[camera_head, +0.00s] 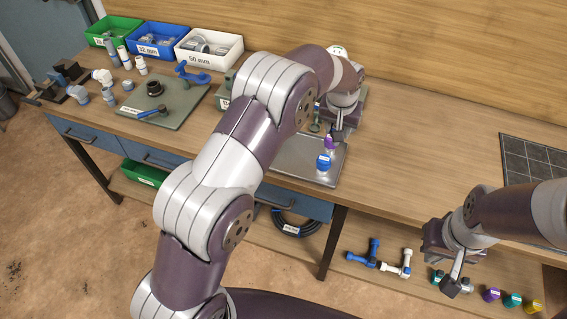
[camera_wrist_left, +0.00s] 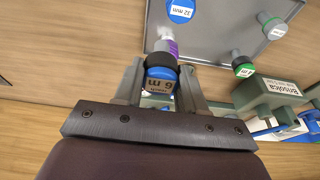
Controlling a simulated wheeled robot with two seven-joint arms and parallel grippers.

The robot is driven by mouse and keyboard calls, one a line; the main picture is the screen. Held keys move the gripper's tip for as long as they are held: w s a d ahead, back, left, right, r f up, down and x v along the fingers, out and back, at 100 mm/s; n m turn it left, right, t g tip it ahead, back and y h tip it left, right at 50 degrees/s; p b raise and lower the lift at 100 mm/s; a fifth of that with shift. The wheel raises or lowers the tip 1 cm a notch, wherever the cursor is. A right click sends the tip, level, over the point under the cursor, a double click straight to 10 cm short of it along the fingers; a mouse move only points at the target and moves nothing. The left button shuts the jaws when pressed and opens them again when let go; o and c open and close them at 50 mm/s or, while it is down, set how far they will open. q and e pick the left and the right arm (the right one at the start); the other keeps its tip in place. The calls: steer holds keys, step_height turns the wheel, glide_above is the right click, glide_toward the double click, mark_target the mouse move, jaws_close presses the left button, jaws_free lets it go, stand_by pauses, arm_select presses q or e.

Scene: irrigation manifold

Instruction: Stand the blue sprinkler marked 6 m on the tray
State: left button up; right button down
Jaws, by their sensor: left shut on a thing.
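The blue sprinkler marked 6 m (camera_wrist_left: 162,82) is between the fingers of my left gripper (camera_wrist_left: 160,90), which is shut on it. Its label reads upside down in the left wrist view. The grey metal tray (camera_wrist_left: 215,40) lies beyond it; in the head view the tray (camera_head: 290,172) is partly covered by my left arm. My left gripper (camera_head: 343,128) is over the tray's far right part there, and I cannot make out the held sprinkler. My right gripper (camera_head: 452,283) hangs at the lower right, apart from the tray; its finger gap is not clear.
A purple piece (camera_wrist_left: 170,48) is close beyond the held sprinkler.

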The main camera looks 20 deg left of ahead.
arm_select(q)
steer(key=s+a+f+p, duration=0.1)
steer(key=a, duration=0.2)
steer(key=s+a+f, duration=0.1)
steer(key=a+f, duration=0.1)
steer(key=a, duration=0.1)
steer(key=s+a+f+p, duration=0.1)
steer(key=a, duration=0.2)
steer(key=shift+a+f+p, duration=0.25)
steer(key=shift+f+p, duration=0.05)
steer(key=shift+f, duration=0.1)
step_height(320, 180, down, 5)
steer(key=shift+a+r+p, duration=0.15)
steer(key=shift+r+p, duration=0.05)
steer(key=shift+p, duration=0.55)
steer(key=shift+f, duration=0.25)
steer(key=shift+a, duration=0.15)
steer(key=shift+f, duration=0.15)
steer(key=o, duration=1.2)
steer(key=shift+c, duration=0.2)
